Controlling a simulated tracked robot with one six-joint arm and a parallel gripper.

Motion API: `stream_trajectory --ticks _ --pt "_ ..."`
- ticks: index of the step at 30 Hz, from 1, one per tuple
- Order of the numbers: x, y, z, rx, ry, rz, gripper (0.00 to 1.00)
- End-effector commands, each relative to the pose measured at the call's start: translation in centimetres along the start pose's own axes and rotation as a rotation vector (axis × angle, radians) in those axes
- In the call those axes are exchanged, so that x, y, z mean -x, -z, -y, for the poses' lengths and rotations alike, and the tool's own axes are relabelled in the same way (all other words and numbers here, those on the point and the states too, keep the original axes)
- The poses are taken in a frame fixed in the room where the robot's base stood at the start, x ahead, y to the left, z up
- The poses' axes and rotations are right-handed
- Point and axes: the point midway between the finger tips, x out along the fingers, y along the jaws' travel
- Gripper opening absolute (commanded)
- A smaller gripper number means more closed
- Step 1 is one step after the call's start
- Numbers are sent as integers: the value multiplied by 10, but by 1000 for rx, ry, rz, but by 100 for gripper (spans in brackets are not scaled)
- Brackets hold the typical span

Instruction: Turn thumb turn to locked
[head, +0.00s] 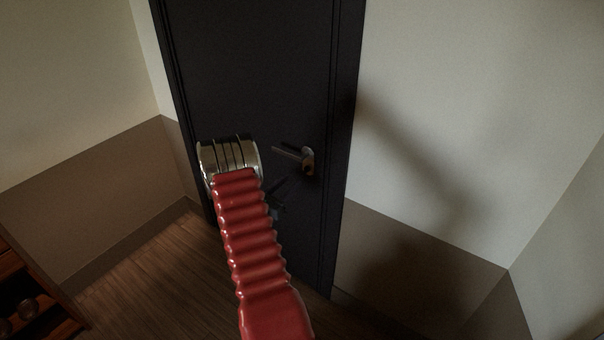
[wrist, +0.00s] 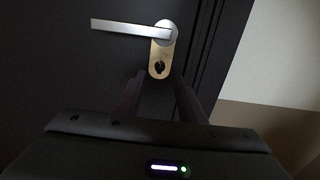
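The thumb turn (wrist: 159,66) is a small dark piece low on a brass-coloured plate (wrist: 161,50) in the wrist view. The plate is on a dark door (head: 255,75), below a silver lever handle (wrist: 131,28). In the head view the lever (head: 287,153) and the thumb turn (head: 308,170) look small. My gripper (wrist: 157,88) is open, with its two dark fingers apart and nothing between them. In the wrist view the fingertips point up toward the plate, just below the thumb turn. In the head view my red arm partly hides the gripper (head: 276,192).
The dark door frame (head: 345,100) runs along the right of the door. Pale walls (head: 450,110) with a brown lower band stand on both sides. A wooden rack (head: 30,300) is at the lower left. The wooden floor (head: 150,285) left of my arm is clear.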

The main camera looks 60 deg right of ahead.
Motion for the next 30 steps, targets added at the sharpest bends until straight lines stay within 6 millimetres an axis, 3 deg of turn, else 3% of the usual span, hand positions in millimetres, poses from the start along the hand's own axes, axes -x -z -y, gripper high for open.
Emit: stream_trajectory --ticks 9,15,27,30 --pt "-51 0 2 -1 4 1 36" --pt "-74 1 1 0 3 0 36" --pt "-82 0 1 0 1 0 36" --pt "-82 0 1 0 2 0 31"
